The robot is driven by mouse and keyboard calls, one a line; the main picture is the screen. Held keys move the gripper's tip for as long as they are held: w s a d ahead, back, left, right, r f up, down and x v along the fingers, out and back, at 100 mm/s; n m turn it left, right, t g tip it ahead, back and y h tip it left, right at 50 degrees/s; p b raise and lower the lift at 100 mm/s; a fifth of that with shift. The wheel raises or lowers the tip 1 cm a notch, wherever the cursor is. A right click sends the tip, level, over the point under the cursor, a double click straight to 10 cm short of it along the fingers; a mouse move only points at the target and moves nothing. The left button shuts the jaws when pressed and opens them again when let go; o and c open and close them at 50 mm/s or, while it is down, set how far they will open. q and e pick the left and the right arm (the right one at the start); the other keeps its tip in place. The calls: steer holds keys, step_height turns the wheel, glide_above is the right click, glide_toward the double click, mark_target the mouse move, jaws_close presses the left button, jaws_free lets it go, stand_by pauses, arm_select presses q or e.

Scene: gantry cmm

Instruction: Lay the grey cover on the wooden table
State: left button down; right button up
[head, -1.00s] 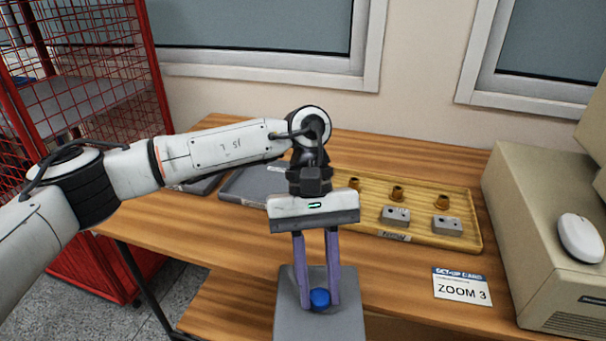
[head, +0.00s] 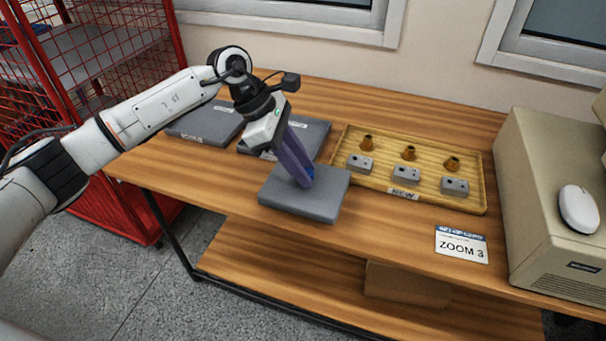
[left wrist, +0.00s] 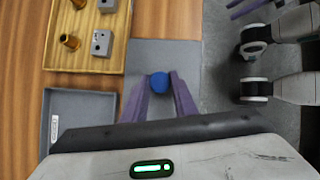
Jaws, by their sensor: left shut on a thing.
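The grey cover (head: 300,205) is a flat slab with a blue knob (left wrist: 158,82). In the head view it shows over the front part of the wooden table (head: 400,222), left of the yellow tray's near corner. It looks roughly level; I cannot tell whether it touches the table. My left gripper (head: 304,180) is shut on the knob, its purple fingers tilted down to the right and hiding part of it. The left wrist view shows the fingers either side of the knob. Purple fingers of my right gripper (left wrist: 246,9) show partly at that view's top edge; their opening is unclear.
A yellow tray (head: 334,165) holds grey blocks and brass parts. Two dark grey trays or slabs (head: 205,124) (head: 318,132) lie at the back left. A card (head: 461,245) and a beige machine (head: 540,215) are at right. A red cage (head: 110,205) stands left.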

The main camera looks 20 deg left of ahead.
arm_select(q)
steer(key=shift+f, duration=1.8)
steer(key=shift+f, duration=0.15)
steer(key=c, duration=1.4)
jaws_free()
steer(key=shift+c, duration=0.2)
steer(key=v, duration=1.2)
steer(key=shift+d, duration=0.1)
